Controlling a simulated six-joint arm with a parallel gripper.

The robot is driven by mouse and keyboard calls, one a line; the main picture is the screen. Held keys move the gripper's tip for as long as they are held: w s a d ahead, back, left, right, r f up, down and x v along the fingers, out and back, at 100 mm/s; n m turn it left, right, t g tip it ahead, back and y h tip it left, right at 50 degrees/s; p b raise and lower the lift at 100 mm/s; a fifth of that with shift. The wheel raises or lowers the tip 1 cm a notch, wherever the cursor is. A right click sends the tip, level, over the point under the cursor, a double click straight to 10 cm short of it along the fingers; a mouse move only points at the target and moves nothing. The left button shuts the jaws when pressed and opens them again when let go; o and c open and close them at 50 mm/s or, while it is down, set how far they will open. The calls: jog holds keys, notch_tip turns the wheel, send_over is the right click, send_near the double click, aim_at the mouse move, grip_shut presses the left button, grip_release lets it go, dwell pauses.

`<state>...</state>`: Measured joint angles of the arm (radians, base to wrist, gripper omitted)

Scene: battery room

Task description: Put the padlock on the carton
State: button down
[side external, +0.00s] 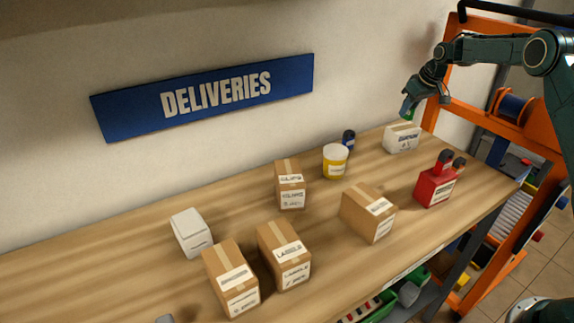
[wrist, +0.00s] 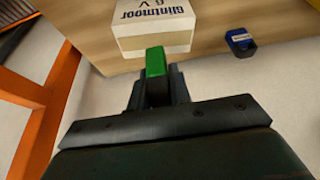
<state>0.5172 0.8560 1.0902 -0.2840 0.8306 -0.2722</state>
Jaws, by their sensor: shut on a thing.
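My gripper (side external: 409,107) is at the back right and shows in the wrist view (wrist: 156,88). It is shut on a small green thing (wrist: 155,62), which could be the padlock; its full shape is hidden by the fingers. The green thing is over or just behind a white box marked 6 V (side external: 401,139), also in the wrist view (wrist: 150,20); I cannot tell if they touch. Several brown cartons stand left of it: one marked CLIPS (side external: 290,187), one marked LABELS (side external: 284,257), one at front left (side external: 231,279) and one at centre right (side external: 368,214).
A yellow tub (side external: 335,163) and a dark blue container (side external: 349,139) stand left of the white box. A red item with dark tops (side external: 435,187) is near the right edge. A white block (side external: 191,234) stands left. An orange frame (side external: 475,124) borders the bench's right end.

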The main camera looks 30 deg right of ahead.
aim_at(406, 119)
jog(key=shift+f, duration=1.4)
jog(key=shift+f, duration=0.1)
jog(key=c, duration=1.3)
grip_release()
jog(key=v, duration=1.2)
